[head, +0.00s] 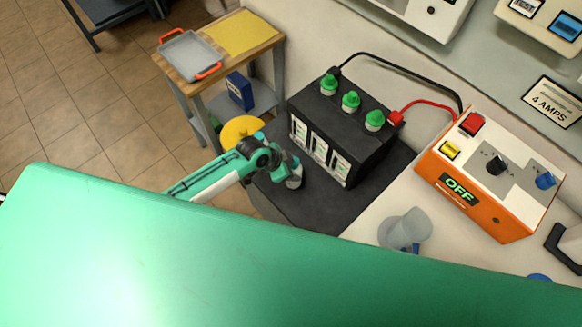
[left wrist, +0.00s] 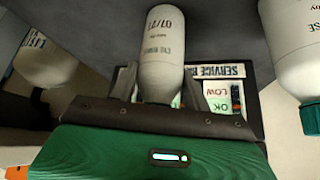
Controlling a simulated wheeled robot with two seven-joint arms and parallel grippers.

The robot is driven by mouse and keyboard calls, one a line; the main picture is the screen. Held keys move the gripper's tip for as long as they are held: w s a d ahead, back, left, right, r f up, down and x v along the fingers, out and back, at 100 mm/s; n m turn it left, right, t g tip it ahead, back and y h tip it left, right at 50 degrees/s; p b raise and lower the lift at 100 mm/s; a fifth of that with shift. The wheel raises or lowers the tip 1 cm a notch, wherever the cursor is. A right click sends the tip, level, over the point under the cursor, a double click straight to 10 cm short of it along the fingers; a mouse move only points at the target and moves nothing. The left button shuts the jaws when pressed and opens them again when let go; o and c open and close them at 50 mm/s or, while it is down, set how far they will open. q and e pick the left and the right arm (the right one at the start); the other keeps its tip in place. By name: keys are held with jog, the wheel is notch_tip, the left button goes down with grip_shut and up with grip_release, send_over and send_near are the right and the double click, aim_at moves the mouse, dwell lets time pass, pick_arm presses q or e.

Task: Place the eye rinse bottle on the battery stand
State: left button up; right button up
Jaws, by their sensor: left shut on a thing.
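My left gripper (head: 286,168) comes in from the left and is shut on the white eye rinse bottle (head: 295,181). In the left wrist view the bottle (left wrist: 163,50), with printed text and a date, sits between the gripper's fingers (left wrist: 160,98). In the head view the bottle is over the dark battery stand (head: 300,212), close in front of the black battery (head: 350,130). Whether its base touches the stand I cannot tell. The gripper hides part of the bottle. My right gripper is not in view.
An orange charger (head: 500,180) reading OFF and a frosted jug (head: 405,230) are to the right. A wooden cart (head: 262,46) with a tray (head: 190,55) stands behind left. A second, green-capped bottle (left wrist: 297,45) shows at the wrist view's right. Bare stand lies in front of the battery.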

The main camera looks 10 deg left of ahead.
pick_arm(q)
jog(key=o, duration=1.2)
jog(key=shift+c, duration=0.2)
jog(key=v, duration=1.2)
jog(key=shift+b, duration=0.45)
jog(key=shift+s+d, duration=0.1)
